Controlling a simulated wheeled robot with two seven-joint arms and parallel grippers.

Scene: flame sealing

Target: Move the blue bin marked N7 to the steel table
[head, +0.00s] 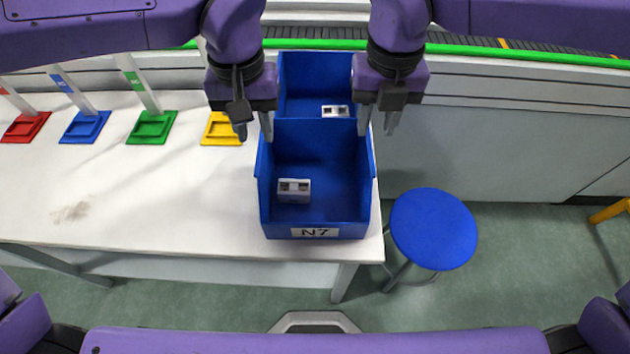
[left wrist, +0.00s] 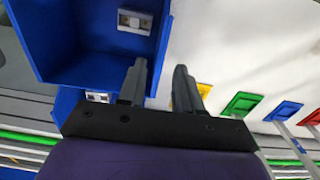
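The blue bin marked N7 (head: 314,214) stands on the white table at its right end, label facing me, with a small grey-white part (head: 294,190) inside. My left gripper (head: 256,136) is open at the bin's left rear. In the left wrist view, its fingers (left wrist: 160,68) are apart, with the bin's side wall (left wrist: 160,45) between them. My right gripper (head: 377,132) is open at the right rear side wall, one finger on the inner side, the other outside. Contact with the walls cannot be told. No steel table is recognisable in view.
A second blue bin (head: 302,80) with a similar part stands directly behind. Red, blue, green and yellow plates (head: 151,127) lie on the white table (head: 150,200) to the left. A blue stool (head: 433,228) stands right of the table. Floor is open farther right.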

